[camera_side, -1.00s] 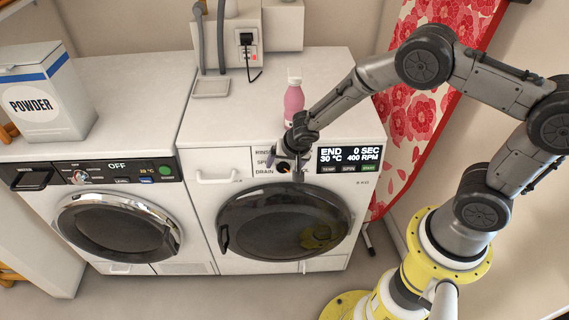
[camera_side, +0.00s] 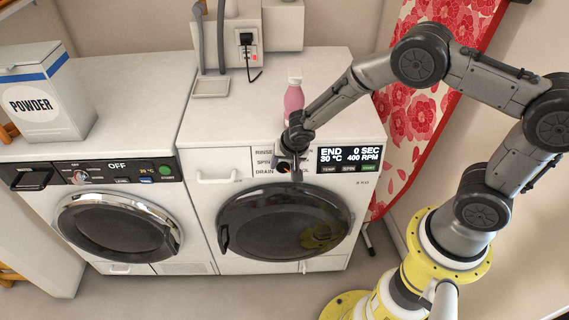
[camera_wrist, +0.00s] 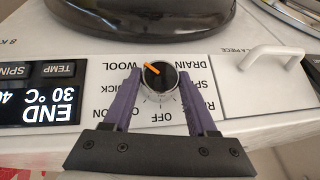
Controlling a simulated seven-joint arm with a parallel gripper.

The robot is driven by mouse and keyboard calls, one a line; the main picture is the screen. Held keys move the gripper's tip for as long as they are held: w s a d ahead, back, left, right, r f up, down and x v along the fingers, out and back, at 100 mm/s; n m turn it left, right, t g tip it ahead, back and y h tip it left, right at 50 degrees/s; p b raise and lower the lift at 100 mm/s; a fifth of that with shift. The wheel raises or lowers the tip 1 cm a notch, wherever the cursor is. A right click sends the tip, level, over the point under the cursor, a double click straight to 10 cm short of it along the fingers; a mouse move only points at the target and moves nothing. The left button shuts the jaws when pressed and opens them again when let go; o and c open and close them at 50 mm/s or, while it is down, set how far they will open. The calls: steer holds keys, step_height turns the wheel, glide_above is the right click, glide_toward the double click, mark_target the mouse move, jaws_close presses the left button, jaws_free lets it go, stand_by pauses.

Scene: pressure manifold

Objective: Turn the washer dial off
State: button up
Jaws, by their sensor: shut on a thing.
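The washer dial (camera_wrist: 158,76) is a dark round knob with a silver rim and an orange pointer, on the front panel of the right-hand washer (camera_side: 240,188). In the wrist view, which is upside down, the pointer aims to the upper left, towards WOOL, while OFF is on the opposite, lower side. My gripper (camera_wrist: 160,79) has its purple fingers on either side of the dial and is shut on it. In the side view my gripper (camera_side: 291,160) hides most of the dial. The washer's display (camera_side: 349,159) reads END, 0 SEC, 30 °C, 400 RPM.
A pink bottle (camera_side: 294,101) stands on the washer just behind my gripper. A second machine (camera_side: 100,172) with its display on OFF stands to the left, with a powder box (camera_side: 45,105) on top. A drawer handle (camera_wrist: 275,58) lies beside the dial.

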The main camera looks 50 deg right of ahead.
steer(key=n+g+h, duration=0.2)
steer(key=g+h, duration=0.1)
steer(key=shift+w+a+n+g+h, duration=0.25)
steer(key=shift+a+n+g+h, duration=0.05)
steer(key=shift+a+n+h, duration=0.1)
steer(key=n+h, duration=0.1)
steer(key=g+h, duration=0.1)
steer(key=n+g+h, duration=0.1)
steer(key=shift+w+a+f+n+h, duration=0.15)
steer(key=shift+f+n+h, duration=0.15)
steer(key=shift+h, duration=0.1)
steer(key=n+h, duration=0.1)
steer(key=n+g+h, duration=0.1)
steer(key=h, duration=0.1)
steer(key=n+h, duration=0.1)
steer(key=h, duration=0.1)
steer(key=shift+a+f+n+g, duration=0.15)
steer(key=shift+f+n+g, duration=0.1)
steer(key=shift+n+g, duration=0.05)
steer(key=n+h, duration=0.1)
steer(key=n+t+h, duration=0.1)
steer(key=n+h, duration=0.3)
steer(key=shift+f, duration=0.25)
steer(key=shift+t, duration=0.4)
steer(key=o, duration=1.4)
steer(key=shift+c, duration=0.2)
steer(key=shift+r, duration=0.1)
